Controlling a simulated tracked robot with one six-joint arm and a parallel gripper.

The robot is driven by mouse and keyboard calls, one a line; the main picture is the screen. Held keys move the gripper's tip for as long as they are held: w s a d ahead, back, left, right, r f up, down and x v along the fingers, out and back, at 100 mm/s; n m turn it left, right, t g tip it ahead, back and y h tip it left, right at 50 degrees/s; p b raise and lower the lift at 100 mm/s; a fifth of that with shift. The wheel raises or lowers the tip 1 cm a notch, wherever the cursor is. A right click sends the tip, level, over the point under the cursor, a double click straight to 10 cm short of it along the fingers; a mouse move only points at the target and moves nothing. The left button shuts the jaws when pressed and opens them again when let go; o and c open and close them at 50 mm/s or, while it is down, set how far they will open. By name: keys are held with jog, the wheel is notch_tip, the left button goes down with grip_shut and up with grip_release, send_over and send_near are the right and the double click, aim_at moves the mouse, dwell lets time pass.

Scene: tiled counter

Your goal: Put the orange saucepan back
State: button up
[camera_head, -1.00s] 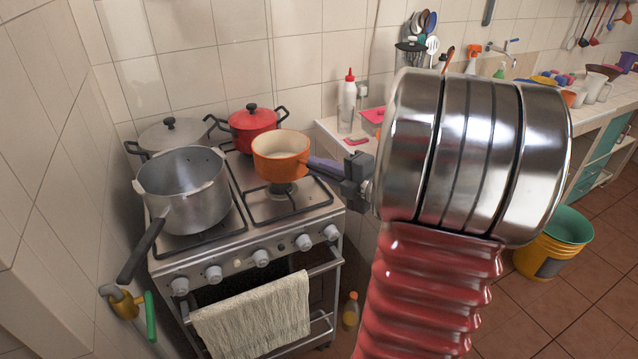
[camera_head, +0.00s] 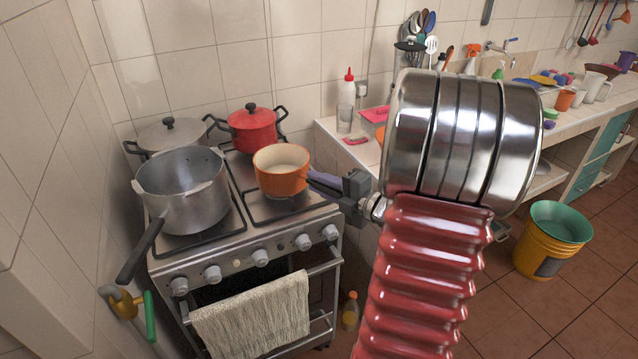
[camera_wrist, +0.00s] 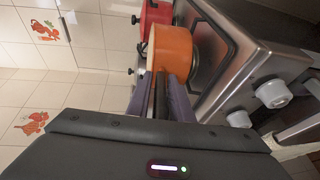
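The orange saucepan (camera_head: 282,183) is upright over the front right burner of the stove (camera_head: 250,250), its base on the grate or just above it; I cannot tell which. It also shows in the wrist view (camera_wrist: 172,48). My gripper (camera_head: 318,181) reaches in from the right. In the wrist view, its two purple fingers (camera_wrist: 160,88) are closed around the saucepan's dark handle (camera_wrist: 161,102). In the head view, the fingers hide most of the handle.
A grey pot (camera_head: 185,200) with a long handle stands on the front left burner. A lidded grey pot (camera_head: 170,135) and a red pot (camera_head: 252,132) stand behind. A towel (camera_head: 250,315) hangs in front. The counter (camera_head: 345,145) begins just right of the stove.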

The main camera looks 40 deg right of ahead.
jog(key=shift+o, duration=1.1)
jog(key=shift+s+f, duration=0.1)
jog(key=s+r, duration=0.1)
jog(key=s, duration=1.2)
jog(key=shift+s+d+r, duration=0.25)
jog(key=shift+r, duration=0.1)
